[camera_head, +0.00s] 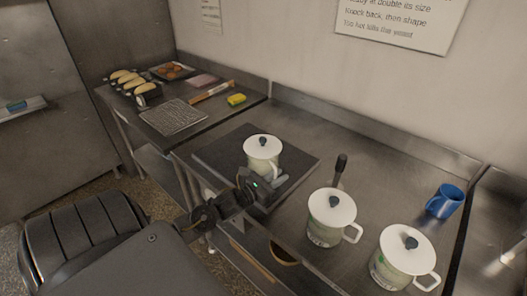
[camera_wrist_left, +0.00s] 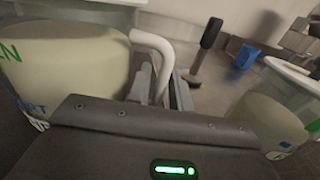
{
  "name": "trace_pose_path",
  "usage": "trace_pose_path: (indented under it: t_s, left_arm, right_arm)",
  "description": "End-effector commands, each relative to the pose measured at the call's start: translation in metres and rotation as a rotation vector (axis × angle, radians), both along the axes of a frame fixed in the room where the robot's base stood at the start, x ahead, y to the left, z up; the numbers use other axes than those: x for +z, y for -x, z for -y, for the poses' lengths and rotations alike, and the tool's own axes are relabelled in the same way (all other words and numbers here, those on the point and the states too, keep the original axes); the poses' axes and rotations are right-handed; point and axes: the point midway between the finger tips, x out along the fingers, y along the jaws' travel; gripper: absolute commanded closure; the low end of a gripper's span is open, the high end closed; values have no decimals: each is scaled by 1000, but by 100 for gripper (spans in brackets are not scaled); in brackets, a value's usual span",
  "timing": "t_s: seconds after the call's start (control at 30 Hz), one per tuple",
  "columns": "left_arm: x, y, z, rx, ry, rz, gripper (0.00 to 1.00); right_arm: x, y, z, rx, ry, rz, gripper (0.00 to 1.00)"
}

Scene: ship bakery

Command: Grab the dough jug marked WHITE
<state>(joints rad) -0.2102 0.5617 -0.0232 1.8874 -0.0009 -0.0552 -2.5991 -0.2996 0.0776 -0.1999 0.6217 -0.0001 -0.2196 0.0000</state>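A white-lidded jug (camera_head: 263,160) stands at the dark mat on the steel counter in the head view. In the left wrist view this pale jug (camera_wrist_left: 75,65) is close at the left, showing green letters ending in "EN" and blue letters below. My left gripper (camera_head: 268,188) is beside it, with the white handle (camera_wrist_left: 155,45) running down between its fingers (camera_wrist_left: 163,88); whether they are closed on it is unclear. Two similar lidded jugs, one in the middle (camera_head: 330,217) and one at the right (camera_head: 403,260), stand apart. No word WHITE is readable. My right gripper is not in view.
A black-handled tool (camera_head: 340,168) stands behind the middle jug. A blue mug (camera_head: 445,201) is at the right. A wire rack (camera_head: 173,118), loaves and a yellow sponge (camera_head: 236,100) are on the far left counter.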

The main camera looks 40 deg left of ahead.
Motion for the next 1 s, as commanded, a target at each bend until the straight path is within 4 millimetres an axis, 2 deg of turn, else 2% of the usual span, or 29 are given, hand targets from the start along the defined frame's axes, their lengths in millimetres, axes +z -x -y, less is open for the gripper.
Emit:
trace_pose_path:
  t_s: [0.1, 0.33, 0.5, 1.0]
  left_arm:
    - [1, -10, 1, 1, 0, 1, 79]
    - [-1, -11, 2, 0, -1, 0, 79]
    - [-1, -10, 2, 0, -1, 0, 100]
    - [-1, -10, 2, 0, -1, -1, 100]
  right_arm:
    - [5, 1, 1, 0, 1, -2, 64]
    - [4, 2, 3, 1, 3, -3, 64]
    - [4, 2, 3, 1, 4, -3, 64]
    - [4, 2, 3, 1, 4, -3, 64]
